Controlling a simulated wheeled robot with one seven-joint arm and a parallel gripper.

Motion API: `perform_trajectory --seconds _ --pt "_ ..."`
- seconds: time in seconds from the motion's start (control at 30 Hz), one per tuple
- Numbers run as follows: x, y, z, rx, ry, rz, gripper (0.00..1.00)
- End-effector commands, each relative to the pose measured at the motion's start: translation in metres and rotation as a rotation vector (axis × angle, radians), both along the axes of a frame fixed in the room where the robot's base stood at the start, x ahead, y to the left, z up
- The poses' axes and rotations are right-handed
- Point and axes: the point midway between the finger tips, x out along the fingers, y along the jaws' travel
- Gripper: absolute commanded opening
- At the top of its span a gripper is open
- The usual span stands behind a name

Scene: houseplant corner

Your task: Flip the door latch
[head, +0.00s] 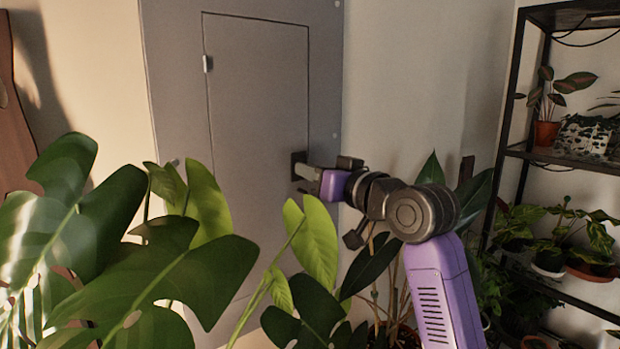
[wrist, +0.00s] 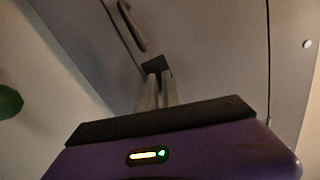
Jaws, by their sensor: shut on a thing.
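The grey door (head: 258,110) is set flush in a grey metal panel and looks closed. A small dark latch (head: 298,159) sits at the door's right edge. It also shows in the wrist view (wrist: 156,64), beside the door seam. My gripper (head: 300,174) reaches the latch from the right. In the wrist view my gripper's two fingers (wrist: 156,80) are close together, with their tips at the latch, shut on it. The fingertips partly cover the latch, so its exact angle is hard to tell.
A dark curved handle (wrist: 131,26) is on the door near the latch. Large plant leaves (head: 150,265) fill the lower left in front of the door, and a lighter leaf (head: 315,240) stands just below my gripper. A black plant shelf (head: 518,150) stands at right.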

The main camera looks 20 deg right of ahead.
Motion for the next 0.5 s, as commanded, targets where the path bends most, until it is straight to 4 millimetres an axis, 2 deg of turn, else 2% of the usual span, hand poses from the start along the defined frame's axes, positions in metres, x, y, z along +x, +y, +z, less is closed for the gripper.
perform_trajectory --seconds 0.2,0.5 --pt "0.0002 -0.0003 -0.0017 -0.118 -0.037 -0.001 0.0" --pt "0.0003 -0.0003 -0.0011 -0.192 -0.061 -0.001 0.0"
